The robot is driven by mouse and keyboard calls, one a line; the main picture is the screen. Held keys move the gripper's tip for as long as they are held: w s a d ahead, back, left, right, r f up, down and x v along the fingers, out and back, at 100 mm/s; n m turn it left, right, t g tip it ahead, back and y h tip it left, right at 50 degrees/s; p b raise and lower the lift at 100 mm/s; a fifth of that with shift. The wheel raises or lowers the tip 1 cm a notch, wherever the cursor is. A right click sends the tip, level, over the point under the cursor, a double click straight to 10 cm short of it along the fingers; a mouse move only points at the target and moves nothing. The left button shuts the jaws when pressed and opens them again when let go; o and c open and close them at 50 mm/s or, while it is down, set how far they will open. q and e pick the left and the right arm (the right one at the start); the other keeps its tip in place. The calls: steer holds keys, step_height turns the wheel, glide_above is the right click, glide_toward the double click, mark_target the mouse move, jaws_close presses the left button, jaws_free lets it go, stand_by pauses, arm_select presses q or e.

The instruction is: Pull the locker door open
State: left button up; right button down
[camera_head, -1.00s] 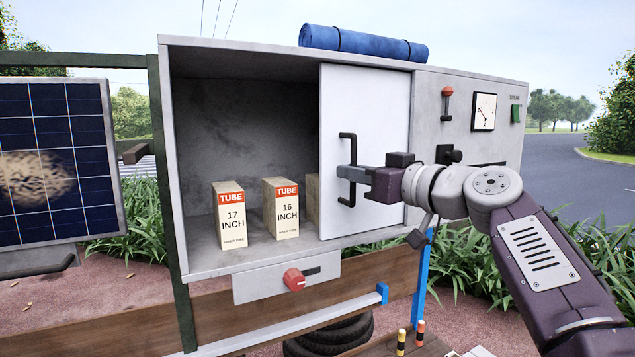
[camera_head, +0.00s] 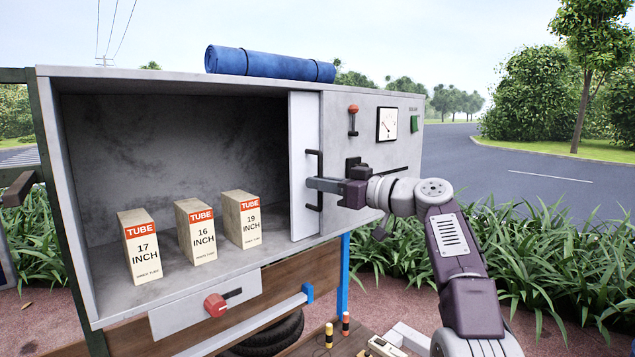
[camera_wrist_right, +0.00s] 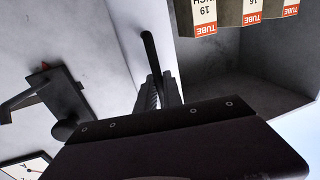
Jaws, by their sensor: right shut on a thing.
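The locker door (camera_head: 304,120) is a pale sliding panel at the right side of the grey locker's opening. Only a narrow strip of it shows, and the opening to its left is wide. My right gripper (camera_head: 312,183) is shut on the door's black vertical bar handle (camera_head: 313,160). In the right wrist view the handle (camera_wrist_right: 151,50) runs up from between the fingers. My left gripper is not in view.
Inside the locker stand the tube boxes marked 17 (camera_head: 142,247), 16 (camera_head: 196,232) and 19 (camera_head: 242,219). A blue roll (camera_head: 270,64) lies on top. A red knob (camera_head: 215,305) sits below. A gauge (camera_head: 387,124) and black latch (camera_head: 353,165) are on the right panel.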

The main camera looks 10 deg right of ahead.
steer(key=c, duration=1.5)
jaws_free()
steer(key=shift+w, duration=0.1)
steer(key=b+v, duration=0.4)
steer(key=v, duration=0.5)
